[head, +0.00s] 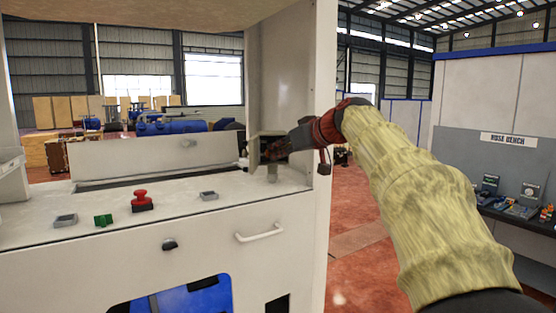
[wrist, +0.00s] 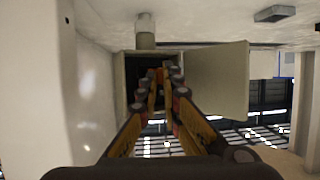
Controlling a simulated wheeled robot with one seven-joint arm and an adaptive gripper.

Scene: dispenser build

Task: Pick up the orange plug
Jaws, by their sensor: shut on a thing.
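My gripper (head: 275,148) reaches from the right into a small beige box (head: 256,146) that stands on a short post on the machine's counter. In the wrist view, which is upside down, my gripper (wrist: 158,76) has its fingertips close together inside the dark opening of the box (wrist: 119,85). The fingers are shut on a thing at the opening. A little orange-red shows at the fingertips, but I cannot tell the orange plug apart from the finger parts. The box's door (wrist: 218,80) stands open beside the fingers.
The white counter (head: 170,221) carries a red mushroom button (head: 141,199), a green switch (head: 103,220) and grey trays (head: 65,220). A white upright panel (head: 319,110) stands close to my arm. A handle (head: 260,234) is on the front. A hose bench (head: 508,170) stands at right.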

